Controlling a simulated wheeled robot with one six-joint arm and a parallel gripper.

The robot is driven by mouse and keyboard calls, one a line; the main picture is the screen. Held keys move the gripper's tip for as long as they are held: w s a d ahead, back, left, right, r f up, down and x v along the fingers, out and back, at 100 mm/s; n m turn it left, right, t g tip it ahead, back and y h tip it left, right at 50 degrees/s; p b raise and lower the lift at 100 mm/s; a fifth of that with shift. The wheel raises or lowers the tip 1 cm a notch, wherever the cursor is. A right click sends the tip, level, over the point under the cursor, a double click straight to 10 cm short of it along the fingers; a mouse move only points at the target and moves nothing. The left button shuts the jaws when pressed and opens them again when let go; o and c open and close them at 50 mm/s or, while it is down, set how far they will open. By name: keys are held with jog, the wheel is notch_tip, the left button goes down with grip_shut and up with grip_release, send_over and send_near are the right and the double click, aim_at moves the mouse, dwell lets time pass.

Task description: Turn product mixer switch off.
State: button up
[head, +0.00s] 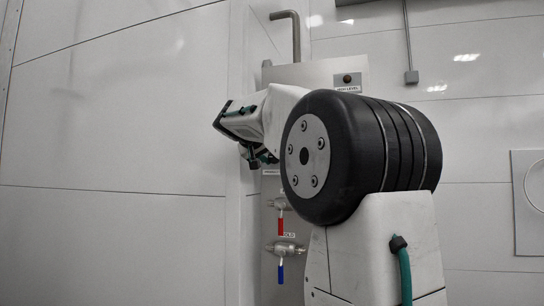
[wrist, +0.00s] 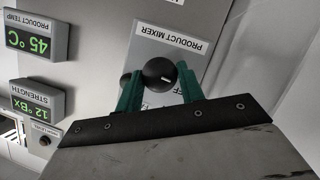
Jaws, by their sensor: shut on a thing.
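The right finger partly covers a label of which "FF" shows. In the head view my gripper (head: 254,160) is at the steel panel, and my arm hides the switch.
In the wrist view, displays read 45 °C product temp (wrist: 35,38) and 12 °Bx strength (wrist: 37,100). In the head view, a red-handled valve (head: 281,226) and a blue-handled valve (head: 281,274) sit below my gripper. A dark knob (head: 347,78) is on the panel above.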

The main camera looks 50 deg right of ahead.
jog(key=shift+n, duration=0.4)
dwell(0.3)
jog(key=o, duration=1)
jog(key=v, duration=0.7)
jog(key=shift+a, duration=0.4)
